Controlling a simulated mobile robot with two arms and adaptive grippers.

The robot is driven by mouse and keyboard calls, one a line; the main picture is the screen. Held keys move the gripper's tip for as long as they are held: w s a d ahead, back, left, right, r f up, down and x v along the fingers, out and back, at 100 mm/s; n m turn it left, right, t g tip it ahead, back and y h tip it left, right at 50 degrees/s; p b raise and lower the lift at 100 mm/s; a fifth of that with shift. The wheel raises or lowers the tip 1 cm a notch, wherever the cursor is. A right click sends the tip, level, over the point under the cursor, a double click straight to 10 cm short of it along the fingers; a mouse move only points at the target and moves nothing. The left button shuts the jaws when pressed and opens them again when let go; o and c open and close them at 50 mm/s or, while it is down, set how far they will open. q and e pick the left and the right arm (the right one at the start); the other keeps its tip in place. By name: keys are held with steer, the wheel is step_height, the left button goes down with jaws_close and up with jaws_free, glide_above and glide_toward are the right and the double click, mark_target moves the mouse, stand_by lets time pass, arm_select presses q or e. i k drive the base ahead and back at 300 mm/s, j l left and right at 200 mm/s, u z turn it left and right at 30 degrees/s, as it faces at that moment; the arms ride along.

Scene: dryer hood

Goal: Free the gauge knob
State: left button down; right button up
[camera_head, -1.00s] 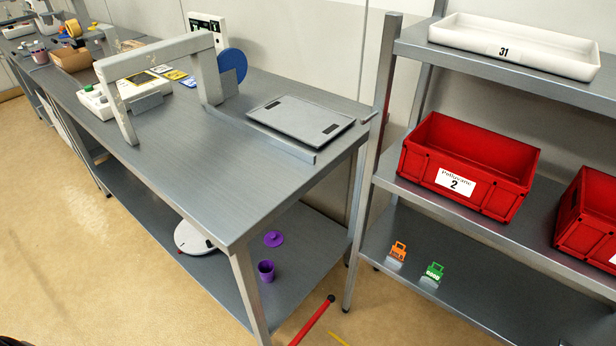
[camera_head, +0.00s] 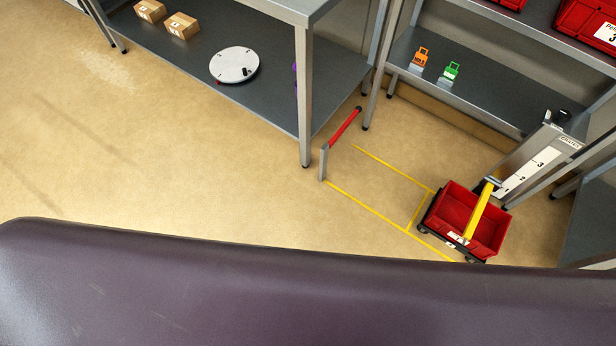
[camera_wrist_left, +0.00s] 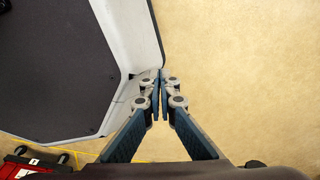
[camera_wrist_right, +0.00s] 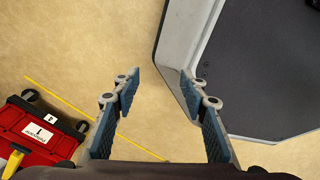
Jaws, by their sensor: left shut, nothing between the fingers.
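A grey upright gauge (camera_head: 530,170) with a white number strip stands at the right of the head view. A black knob (camera_head: 562,116) is at its upper end; I take it for the gauge knob. A yellow bar (camera_head: 478,212) slants over a red cart (camera_head: 477,232) beside the gauge's lower end. I cannot tell whether bar and gauge touch. My left gripper (camera_wrist_left: 162,80) is shut and empty, over bare floor beside my base. My right gripper (camera_wrist_right: 159,80) is open and empty, also over floor beside my base. Neither gripper shows in the head view, and both are away from the gauge.
The cart stands by yellow floor lines (camera_head: 375,207). A steel table (camera_head: 305,100) and a shelf rack (camera_head: 480,102) stand behind. The floor in front of the table is clear.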

mark_target(563, 116)
steer(key=z, duration=1.5)
